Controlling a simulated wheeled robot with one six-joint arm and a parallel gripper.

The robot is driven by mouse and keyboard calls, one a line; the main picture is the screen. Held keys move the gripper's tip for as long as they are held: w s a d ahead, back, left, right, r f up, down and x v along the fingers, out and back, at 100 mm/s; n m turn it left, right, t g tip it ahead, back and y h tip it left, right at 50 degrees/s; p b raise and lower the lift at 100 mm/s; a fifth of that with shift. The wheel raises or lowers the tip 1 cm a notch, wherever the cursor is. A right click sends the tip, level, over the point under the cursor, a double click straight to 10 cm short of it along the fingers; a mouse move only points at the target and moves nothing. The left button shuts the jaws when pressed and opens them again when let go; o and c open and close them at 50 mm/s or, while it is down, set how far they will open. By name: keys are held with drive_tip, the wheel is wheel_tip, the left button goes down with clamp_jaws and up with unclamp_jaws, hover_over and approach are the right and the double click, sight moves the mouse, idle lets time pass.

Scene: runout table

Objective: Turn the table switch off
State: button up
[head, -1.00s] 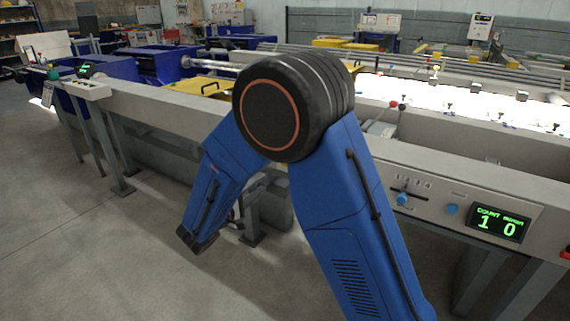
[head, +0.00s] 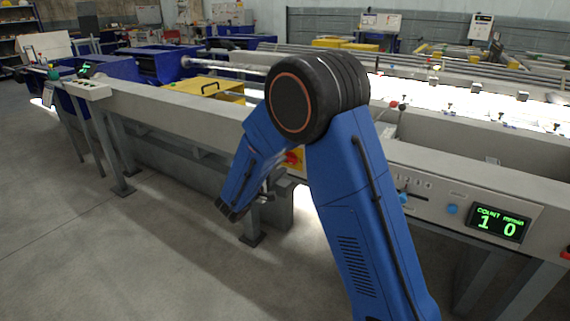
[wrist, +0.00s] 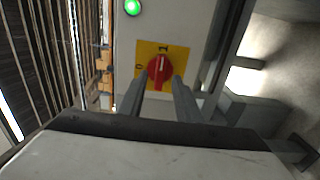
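The table switch is a red rotary knob (wrist: 160,71) on a yellow plate (wrist: 183,54) in the wrist view. The plate is marked 1 at the top and 0 at the left, and the knob's pale mark points up toward the 1. In the head view the knob (head: 292,158) shows partly, beside my blue arm. My gripper (wrist: 160,84) is open and empty, with its two fingers at either side of the knob's lower part. I cannot tell whether they touch it. In the head view the fingers are mostly hidden by the arm.
A lit green lamp (wrist: 132,7) sits above the switch on the grey panel. In the head view a control panel with a slider (head: 403,197), a blue button (head: 452,209) and a green count display (head: 498,223) lies right of my arm. The floor at left is open.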

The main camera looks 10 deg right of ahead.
sight(289, 159)
drive_tip(key=shift+x, duration=1.7)
clamp_jaws()
